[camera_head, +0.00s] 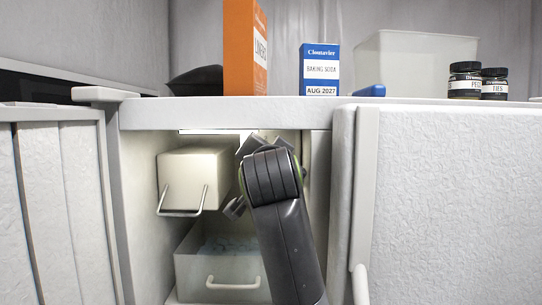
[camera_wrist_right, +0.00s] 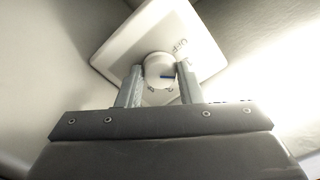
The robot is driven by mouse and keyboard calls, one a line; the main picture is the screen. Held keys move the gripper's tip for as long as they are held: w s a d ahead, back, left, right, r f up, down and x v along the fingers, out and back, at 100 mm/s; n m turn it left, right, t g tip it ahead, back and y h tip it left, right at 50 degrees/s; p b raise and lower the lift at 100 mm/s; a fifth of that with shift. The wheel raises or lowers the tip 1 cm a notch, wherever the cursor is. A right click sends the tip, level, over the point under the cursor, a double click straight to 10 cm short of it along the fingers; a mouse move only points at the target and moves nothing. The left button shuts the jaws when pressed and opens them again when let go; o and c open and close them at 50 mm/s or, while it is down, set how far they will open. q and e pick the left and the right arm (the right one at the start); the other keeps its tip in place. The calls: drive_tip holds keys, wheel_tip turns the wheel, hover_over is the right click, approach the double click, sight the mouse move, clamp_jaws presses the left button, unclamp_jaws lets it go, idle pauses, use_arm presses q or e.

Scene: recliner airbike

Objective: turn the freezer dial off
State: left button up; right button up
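Dark lettering, perhaps OFF, shows on the plate above and right of the knob. My right gripper (camera_wrist_right: 160,78) has one finger on each side of the knob, apart from each other. I cannot tell whether the fingers touch it. In the head view my right arm (camera_head: 285,235) reaches into the open freezer and hides the dial. My left gripper is not in view.
A white box with a wire handle (camera_head: 190,175) hangs at the left inside the freezer. A drawer (camera_head: 220,270) of bluish contents is below it. Open doors stand left (camera_head: 50,200) and right (camera_head: 450,200).

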drive_tip(key=shift+c, duration=0.8)
drive_tip(key=shift+n, duration=1.5)
drive_tip(key=shift+n, duration=1.4)
drive_tip(key=shift+b, duration=0.3)
drive_tip(key=shift+n, duration=1.5)
